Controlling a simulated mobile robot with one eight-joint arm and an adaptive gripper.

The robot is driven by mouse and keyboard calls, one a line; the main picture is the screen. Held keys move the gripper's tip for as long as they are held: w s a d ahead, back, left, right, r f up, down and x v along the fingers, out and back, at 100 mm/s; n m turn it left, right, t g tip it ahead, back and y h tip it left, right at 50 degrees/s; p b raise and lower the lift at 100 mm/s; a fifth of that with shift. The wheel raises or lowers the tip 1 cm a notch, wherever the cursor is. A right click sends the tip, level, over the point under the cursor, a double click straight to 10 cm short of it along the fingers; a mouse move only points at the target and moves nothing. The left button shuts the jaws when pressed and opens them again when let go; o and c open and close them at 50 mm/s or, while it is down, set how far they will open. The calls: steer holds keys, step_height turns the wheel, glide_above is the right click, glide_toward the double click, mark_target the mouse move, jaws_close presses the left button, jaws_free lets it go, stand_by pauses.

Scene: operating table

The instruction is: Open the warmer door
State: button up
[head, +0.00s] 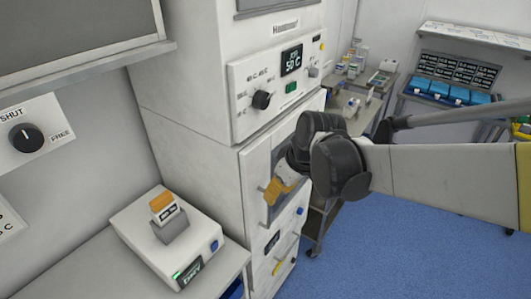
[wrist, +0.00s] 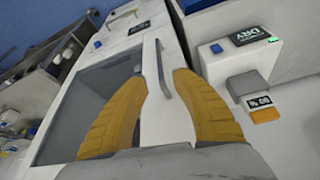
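The warmer (head: 190,110) is a tall white cabinet with a 50 °C display in the head view. Its door (head: 255,165) lies below the control panel and looks shut. In the wrist view a dark window (wrist: 88,95) shows at left, beside a slim metal handle (wrist: 166,72). My gripper (head: 273,189) is in front of the door, its yellow fingers pointing at it. In the wrist view my gripper (wrist: 160,73) is open, with the handle seen between the fingertips. I cannot tell whether the fingers touch it. My arm hides part of the door in the head view.
A white device (head: 165,240) with an orange-topped block stands on the counter left of the warmer; it also shows in the wrist view (wrist: 240,75). Below the door are drawers with blue and yellow parts. A cart (head: 350,105) stands behind right. Blue floor (head: 400,250) is clear at right.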

steer(key=b+x, duration=0.2)
steer(key=x, duration=0.7)
steer(key=shift+f, duration=0.15)
jaws_close()
